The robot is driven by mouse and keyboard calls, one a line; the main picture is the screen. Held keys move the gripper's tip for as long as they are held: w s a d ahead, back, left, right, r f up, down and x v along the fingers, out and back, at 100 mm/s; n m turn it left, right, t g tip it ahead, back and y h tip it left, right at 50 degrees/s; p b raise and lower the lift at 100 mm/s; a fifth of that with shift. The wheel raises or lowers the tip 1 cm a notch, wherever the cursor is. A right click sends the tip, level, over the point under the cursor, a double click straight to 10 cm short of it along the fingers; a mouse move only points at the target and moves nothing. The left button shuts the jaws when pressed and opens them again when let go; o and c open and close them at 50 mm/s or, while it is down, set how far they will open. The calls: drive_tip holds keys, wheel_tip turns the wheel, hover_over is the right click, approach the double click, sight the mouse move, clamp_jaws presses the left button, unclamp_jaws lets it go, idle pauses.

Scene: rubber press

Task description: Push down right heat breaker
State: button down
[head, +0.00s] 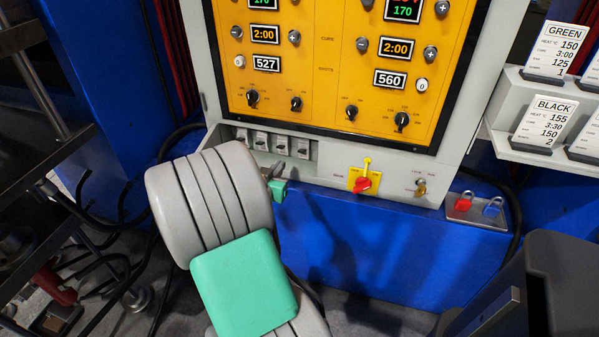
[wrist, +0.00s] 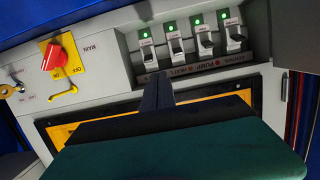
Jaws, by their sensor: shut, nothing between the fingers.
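A row of several breakers sits in a recess under the yellow control panel. The one nearest the red main switch, at the right end in the head view (head: 303,148), I take as the right heat breaker; its label is too small to read. It is at the left end of the row in the inverted wrist view (wrist: 147,46), with a green light above it and its black lever in line with the others. My gripper (head: 276,174) is shut and empty, just below the row. In the wrist view its dark fingertips (wrist: 157,78) appear close to that breaker; contact cannot be told.
The red main switch (head: 365,184) on its yellow plate and a key switch (head: 421,187) are to the right of the breakers. Red and blue padlocks sit on a small shelf (head: 482,213). Sign racks stand at the right.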

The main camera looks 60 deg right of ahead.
sight(302, 151)
drive_tip(key=shift+s+d+f+h, duration=0.2)
drive_tip(key=shift+s+d+h, duration=0.15)
drive_tip(key=shift+s+d, duration=0.2)
drive_tip(key=shift+s+d+f+h, duration=0.2)
drive_tip(key=shift+s+d+h, duration=0.2)
drive_tip(key=shift+s, duration=0.25)
drive_tip(key=shift+d, duration=0.1)
drive_tip(key=d, duration=0.3)
drive_tip(key=w+d, duration=0.1)
drive_tip(key=d, duration=0.2)
drive_tip(key=d+f, duration=0.1)
drive_tip(key=d, duration=0.2)
drive_tip(key=shift+w+d+p, duration=0.3)
drive_tip(key=shift+d+p, duration=0.05)
